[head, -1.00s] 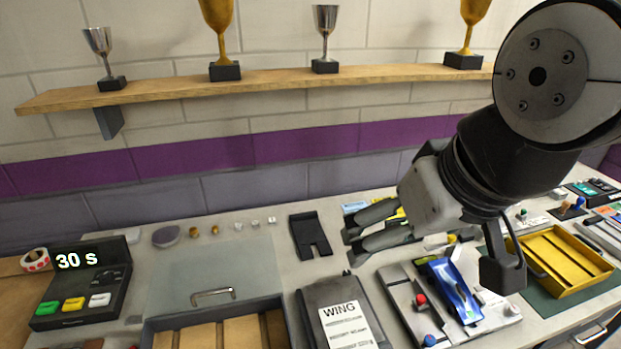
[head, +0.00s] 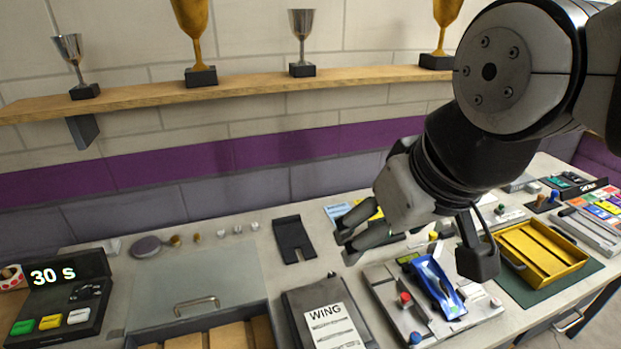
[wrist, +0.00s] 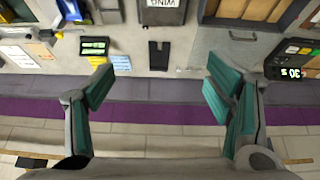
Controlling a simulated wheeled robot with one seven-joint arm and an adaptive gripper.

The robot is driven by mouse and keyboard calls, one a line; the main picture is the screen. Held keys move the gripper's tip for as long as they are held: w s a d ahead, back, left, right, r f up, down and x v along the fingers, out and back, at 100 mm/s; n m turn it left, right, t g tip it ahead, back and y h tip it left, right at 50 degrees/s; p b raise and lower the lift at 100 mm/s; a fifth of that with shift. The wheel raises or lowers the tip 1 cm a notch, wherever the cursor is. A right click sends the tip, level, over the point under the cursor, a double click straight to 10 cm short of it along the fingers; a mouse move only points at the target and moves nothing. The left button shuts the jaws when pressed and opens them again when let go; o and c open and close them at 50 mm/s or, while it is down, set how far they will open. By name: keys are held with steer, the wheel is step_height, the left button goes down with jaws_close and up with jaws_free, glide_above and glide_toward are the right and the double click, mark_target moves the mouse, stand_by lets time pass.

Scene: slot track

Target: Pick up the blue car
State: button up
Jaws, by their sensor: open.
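The blue car (head: 437,286) sits on a grey fixture plate (head: 383,289) on the workbench, right of the dark box marked WING. My gripper (head: 347,240) hangs above the bench, up and to the left of the car, with nothing between its fingers. In the wrist view my gripper (wrist: 160,82) is spread wide, its teal finger pads far apart. There the blue car (wrist: 70,9) shows only in part at the top left edge.
A yellow tray (head: 548,262) stands right of the fixture. The WING box (head: 300,300), a dark notched plate (head: 294,240) and an open drawer (head: 250,318) lie left. A timer box (head: 70,295) reads 30 s. A trophy shelf (head: 250,84) runs along the wall.

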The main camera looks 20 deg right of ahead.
steer(key=w+d+f+n+g+h, duration=0.1)
steer(key=w+d+f+n+g, duration=0.2)
steer(key=w+d, duration=0.35)
steer(key=n+g+y, duration=0.1)
steer(key=n+g, duration=0.2)
steer(key=n, duration=1.2)
glide_above(441, 282)
step_height(441, 282, down, 19)
steer(key=f, duration=0.8)
steer(key=shift+s+b, duration=0.3)
steer(key=shift+b, duration=0.1)
steer(key=shift+w+f+p, duration=0.15)
steer(key=shift+f, duration=1.2)
steer(key=shift+w+f+p, duration=0.1)
steer(key=shift+f+p, duration=0.05)
steer(key=shift+f, duration=1.2)
steer(key=c, duration=1.5)
steer(key=shift+r, duration=0.2)
